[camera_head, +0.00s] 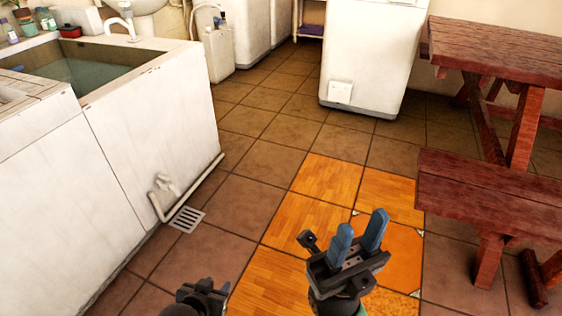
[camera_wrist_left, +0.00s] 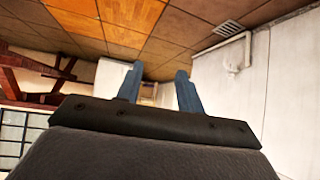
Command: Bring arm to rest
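My right gripper (camera_head: 361,232) is in the lower middle of the head view, above the tiled floor. Its two blue fingers stand apart with nothing between them. In the left wrist view the left gripper's two blue fingers (camera_wrist_left: 157,90) are apart and hold nothing. Neither gripper touches anything in view.
A white washbasin (camera_head: 150,125) with water stands at the left, a floor drain (camera_head: 187,219) beside it. A red wooden bench (camera_head: 490,200) and table (camera_head: 500,50) are at the right. A white cabinet (camera_head: 370,50) stands behind. The floor between is clear.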

